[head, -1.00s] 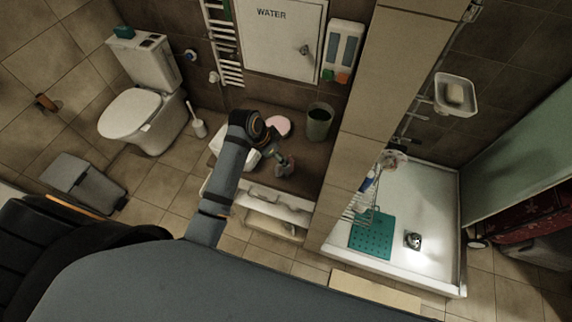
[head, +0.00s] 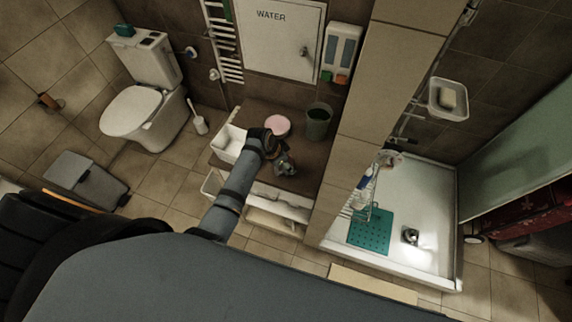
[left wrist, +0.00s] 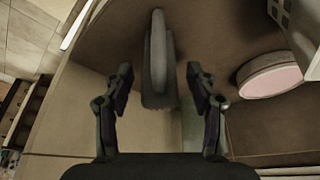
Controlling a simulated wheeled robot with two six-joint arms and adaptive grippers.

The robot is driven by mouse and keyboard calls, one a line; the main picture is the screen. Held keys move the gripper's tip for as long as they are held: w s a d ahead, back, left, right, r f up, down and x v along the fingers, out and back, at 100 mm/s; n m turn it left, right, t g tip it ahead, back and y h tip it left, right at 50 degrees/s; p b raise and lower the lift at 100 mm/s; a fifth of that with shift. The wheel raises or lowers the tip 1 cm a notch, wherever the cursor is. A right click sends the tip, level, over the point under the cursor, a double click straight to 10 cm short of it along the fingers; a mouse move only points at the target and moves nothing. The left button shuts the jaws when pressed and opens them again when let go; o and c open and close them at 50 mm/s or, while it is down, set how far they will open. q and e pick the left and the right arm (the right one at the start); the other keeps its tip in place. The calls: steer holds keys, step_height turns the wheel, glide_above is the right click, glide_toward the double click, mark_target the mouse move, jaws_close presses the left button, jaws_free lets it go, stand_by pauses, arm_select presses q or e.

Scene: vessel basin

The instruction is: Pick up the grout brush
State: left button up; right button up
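The grout brush (left wrist: 158,62) shows in the left wrist view as a grey upright shape with a rounded handle and a bristly lower edge. My left gripper (left wrist: 159,78) is open, with one finger on each side of the brush. Both fingers look apart from it. In the head view my left gripper (head: 284,163) is over the front part of the brown counter and hides the brush there. My right gripper is not in view.
On the counter (head: 300,138) are a pink-topped round container (head: 277,125), a dark green cup (head: 318,122) and a white basin (head: 229,143). The pink container (left wrist: 270,77) is to the right in the wrist view. A tiled partition (head: 365,105) stands right of the counter.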

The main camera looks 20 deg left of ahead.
arm_select(q)
jaws_close()
steer(key=shift+r, duration=0.1)
steer(key=shift+r, duration=0.3)
step_height(320, 180, up, 2)
steer(key=shift+a+r+b, duration=0.15)
steer(key=shift+r+b, duration=0.1)
steer(key=shift+b, duration=0.25)
steer(key=s+a+r+b, duration=0.3)
steer(key=s+a+r, duration=0.5)
steer(key=a+r, duration=0.1)
steer(key=shift+s+a+r+b, duration=0.3)
steer(key=shift+s+a+r, duration=0.1)
steer(key=shift+a, duration=0.5)
